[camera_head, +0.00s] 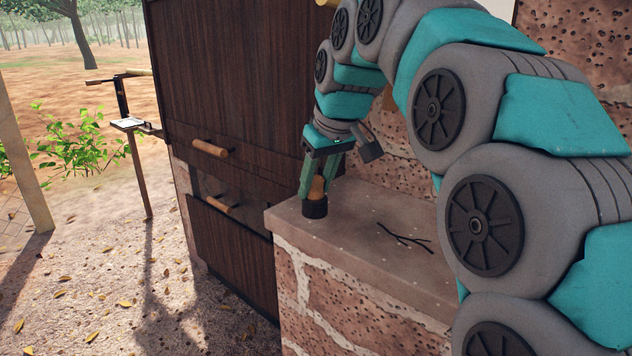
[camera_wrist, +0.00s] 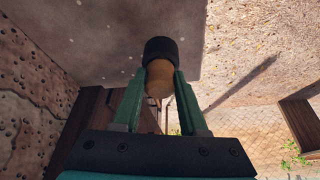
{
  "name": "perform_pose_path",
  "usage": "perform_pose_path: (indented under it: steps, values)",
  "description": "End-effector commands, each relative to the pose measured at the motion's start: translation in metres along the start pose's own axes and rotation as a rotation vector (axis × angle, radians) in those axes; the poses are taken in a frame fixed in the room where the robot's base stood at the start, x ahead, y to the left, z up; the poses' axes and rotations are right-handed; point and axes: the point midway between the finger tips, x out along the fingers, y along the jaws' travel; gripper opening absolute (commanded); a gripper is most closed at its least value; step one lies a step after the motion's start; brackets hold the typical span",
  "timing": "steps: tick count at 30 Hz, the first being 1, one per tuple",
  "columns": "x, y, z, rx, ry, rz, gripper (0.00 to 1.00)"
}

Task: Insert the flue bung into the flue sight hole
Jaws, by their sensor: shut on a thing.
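My gripper (camera_head: 316,190) is shut on the flue bung, which has a wooden body (camera_wrist: 159,78) between the fingers and a wider black end (camera_head: 315,207). The bung is upright with its black end down, at the left part of the stone ledge (camera_head: 375,204). I cannot tell whether the black end touches the ledge or hangs just above it. In the wrist view my gripper (camera_wrist: 160,75) points at the ledge top, and the black end (camera_wrist: 161,49) covers what is under it. I cannot make out the flue sight hole in either view.
A dark wooden cabinet (camera_head: 230,75) with wooden handles stands left of the ledge, with a lower panel (camera_head: 235,245). A dark twig (camera_head: 404,236) lies on the ledge. A pitted brick wall (camera_head: 575,45) rises behind. A metal stand (camera_head: 135,150) is on the open ground at left.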

Motion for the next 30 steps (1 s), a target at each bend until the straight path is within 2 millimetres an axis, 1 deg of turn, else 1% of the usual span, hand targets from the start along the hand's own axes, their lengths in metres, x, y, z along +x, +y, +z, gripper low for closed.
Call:
perform_pose_path:
  steps: [2, 3, 12, 25, 28, 30]
  values:
    - [0.001, 0.0, 0.001, 0.0, -0.004, -0.001, 0.0]
    - [0.001, 0.0, 0.001, 0.0, -0.004, -0.001, 0.43]
    - [0.002, -0.001, 0.001, 0.0, -0.005, -0.003, 0.77]
    - [0.0, 0.0, 0.0, 0.0, -0.003, -0.001, 0.77]
    - [-0.006, 0.0, 0.0, 0.0, -0.002, -0.001, 0.77]
    - [-0.015, 0.001, -0.002, 0.0, 0.003, 0.001, 0.77]
